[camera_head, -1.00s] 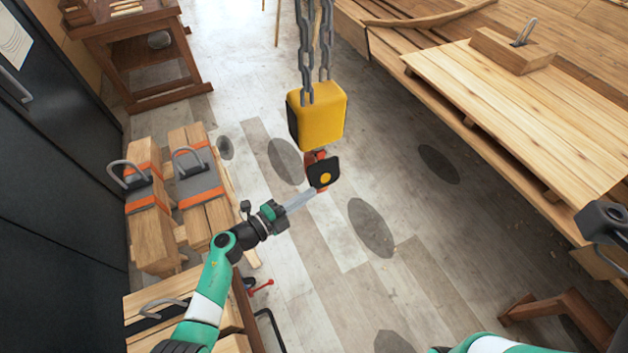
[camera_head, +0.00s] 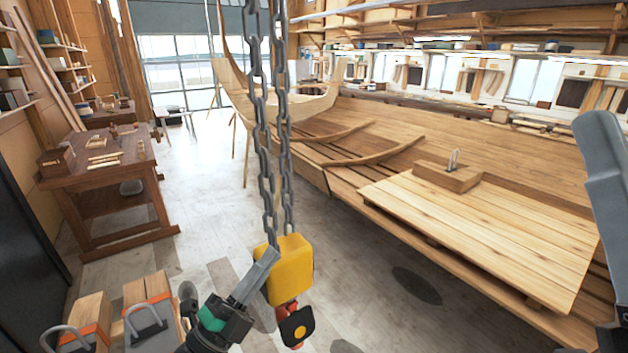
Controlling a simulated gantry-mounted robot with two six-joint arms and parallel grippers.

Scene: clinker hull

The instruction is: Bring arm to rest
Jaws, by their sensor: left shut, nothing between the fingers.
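My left gripper (camera_head: 268,257) comes in from the bottom and points up and right. It is shut and empty. Its fingers overlap the left side of the yellow hoist block (camera_head: 293,268) in the picture; I cannot tell whether they touch. A hook with a dark plate and orange dot (camera_head: 297,328) hangs under the block. What looks like my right gripper (camera_head: 603,185) stands at the right edge, cut off by the frame. I cannot tell its jaw state.
Hoist chains (camera_head: 263,130) hang down the middle. A clinker hull (camera_head: 400,125) and a plank platform (camera_head: 490,235) with a wooden block (camera_head: 447,178) fill the right. Grey floor (camera_head: 205,215) lies between.

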